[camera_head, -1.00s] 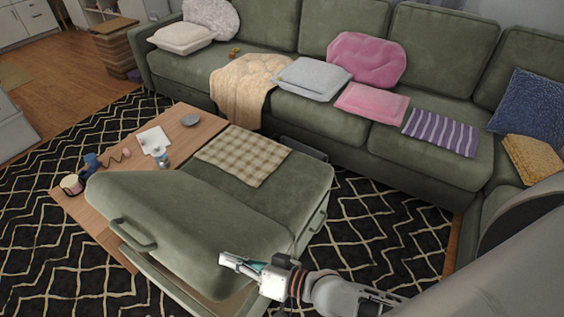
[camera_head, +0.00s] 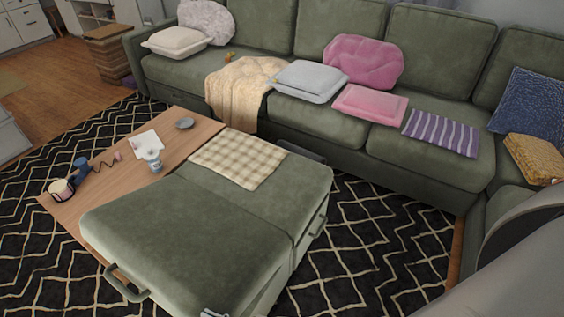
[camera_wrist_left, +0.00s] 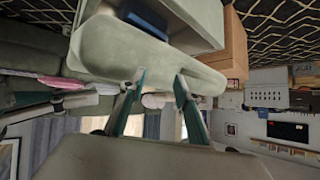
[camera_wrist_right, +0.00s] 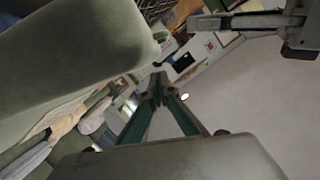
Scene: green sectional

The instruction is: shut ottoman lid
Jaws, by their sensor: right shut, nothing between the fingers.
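The green ottoman (camera_head: 305,180) stands in the middle of the head view. Its padded lid (camera_head: 185,235) lies low and nearly level beside the fixed seat half. Whether its front edge is fully down is cut off by the frame. A handle (camera_head: 125,283) sits on the lid's near left side. In the left wrist view my left gripper (camera_wrist_left: 160,78) is open, its fingers apart near a green padded edge (camera_wrist_left: 140,55). In the right wrist view my right gripper (camera_wrist_right: 157,85) is shut and empty, near a large green padded surface (camera_wrist_right: 75,60).
A wooden table top (camera_head: 110,185) at the ottoman's left carries a white-blue cup (camera_head: 153,160), paper (camera_head: 146,144), a mug (camera_head: 61,190) and a dish (camera_head: 184,123). A checked cloth (camera_head: 238,158) lies on the ottoman. The green sectional (camera_head: 320,120) lines the back; patterned rug (camera_head: 385,250) is free at right.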

